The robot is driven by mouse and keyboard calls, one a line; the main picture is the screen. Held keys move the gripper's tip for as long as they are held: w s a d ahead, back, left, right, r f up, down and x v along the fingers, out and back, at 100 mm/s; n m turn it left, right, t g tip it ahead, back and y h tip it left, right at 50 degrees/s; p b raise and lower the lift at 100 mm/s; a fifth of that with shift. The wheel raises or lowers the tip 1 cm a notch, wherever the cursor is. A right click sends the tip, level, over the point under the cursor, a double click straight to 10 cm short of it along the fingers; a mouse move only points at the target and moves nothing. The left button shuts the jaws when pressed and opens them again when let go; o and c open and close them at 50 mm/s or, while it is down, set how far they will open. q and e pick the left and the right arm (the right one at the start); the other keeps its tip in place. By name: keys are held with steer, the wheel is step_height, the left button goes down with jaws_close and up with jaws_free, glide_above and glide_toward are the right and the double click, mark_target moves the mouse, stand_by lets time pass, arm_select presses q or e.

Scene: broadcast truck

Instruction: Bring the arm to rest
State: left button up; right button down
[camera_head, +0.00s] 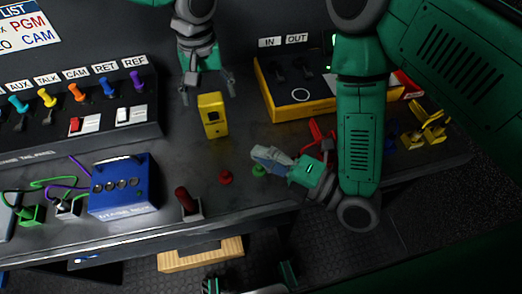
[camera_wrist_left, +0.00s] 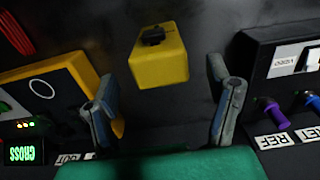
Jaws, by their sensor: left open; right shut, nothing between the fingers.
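My left gripper (camera_head: 208,95) comes in from the top in the head view. It is open and empty, with its fingertips over the desk just behind a small yellow box (camera_head: 212,116). In the left wrist view the two spread fingers (camera_wrist_left: 167,110) show, and the yellow box (camera_wrist_left: 160,62) with a black knob stands ahead of them, apart from both. My right gripper (camera_head: 262,156) is shut and empty, low over the front of the desk near a green knob (camera_head: 259,171) and a red knob (camera_head: 225,177). My right arm crosses the right side of the view.
A blue box (camera_head: 122,185) with cables and a red-handled lever (camera_head: 187,202) stand at the front left. A panel of coloured switches (camera_head: 75,120) lies behind. A yellow-edged IN/OUT panel (camera_head: 262,95) is at the back right. A wooden piece (camera_head: 200,254) shows below the desk edge.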

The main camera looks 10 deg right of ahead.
arm_select(q)
step_height(320, 180, up, 9)
stand_by(0.3)
steer(key=shift+r, duration=0.15)
arm_select(e)
steer(key=shift+r, duration=0.15)
